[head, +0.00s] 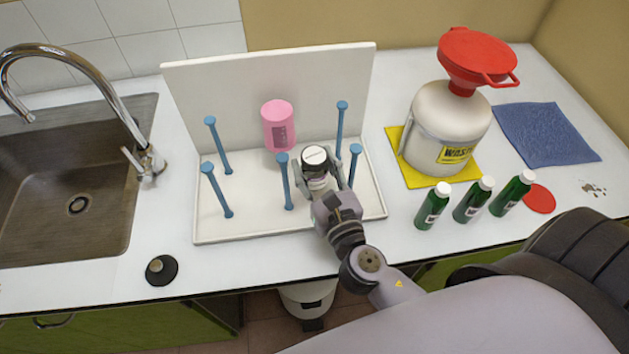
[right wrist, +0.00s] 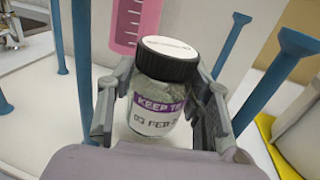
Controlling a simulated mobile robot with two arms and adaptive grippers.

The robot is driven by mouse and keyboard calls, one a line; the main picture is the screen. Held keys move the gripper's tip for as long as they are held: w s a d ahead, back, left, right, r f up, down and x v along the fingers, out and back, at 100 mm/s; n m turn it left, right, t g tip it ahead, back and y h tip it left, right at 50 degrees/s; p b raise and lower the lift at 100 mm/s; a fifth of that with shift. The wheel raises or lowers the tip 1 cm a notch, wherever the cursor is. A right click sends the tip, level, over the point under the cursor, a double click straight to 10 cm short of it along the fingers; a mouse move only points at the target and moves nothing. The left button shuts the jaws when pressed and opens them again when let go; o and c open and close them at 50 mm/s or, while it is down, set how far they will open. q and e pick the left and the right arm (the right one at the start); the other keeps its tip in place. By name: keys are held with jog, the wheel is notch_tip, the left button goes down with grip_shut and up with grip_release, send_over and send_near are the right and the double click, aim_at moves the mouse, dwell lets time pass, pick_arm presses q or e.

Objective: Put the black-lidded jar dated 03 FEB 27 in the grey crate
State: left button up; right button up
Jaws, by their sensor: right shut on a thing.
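The black-lidded jar (head: 315,165) is at the drying rack, between my right gripper's fingers. In the right wrist view the jar (right wrist: 158,108) is clear glass with a ribbed black lid, a white lid top and a purple "KEEP" band. Its date is partly cut off; "03 FEB 2" seems to show. My right gripper (head: 325,172) is shut on the jar, with a finger on each side. The jar looks nearly upright; I cannot tell whether it touches the tray. My left gripper and the grey crate are not in view.
Blue pegs (head: 285,182) stand around the jar on the white rack (head: 245,228), with a pink container (head: 278,125) behind. Right are a waste jug (head: 440,125) with a red funnel (head: 472,60), and green bottles (head: 472,200). A sink (head: 70,180) is left.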

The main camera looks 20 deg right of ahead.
aim_at(319, 190)
notch_tip(319, 190, down, 4)
jog(key=shift+b, duration=0.75)
jog(key=shift+f, duration=0.2)
jog(key=o, duration=1)
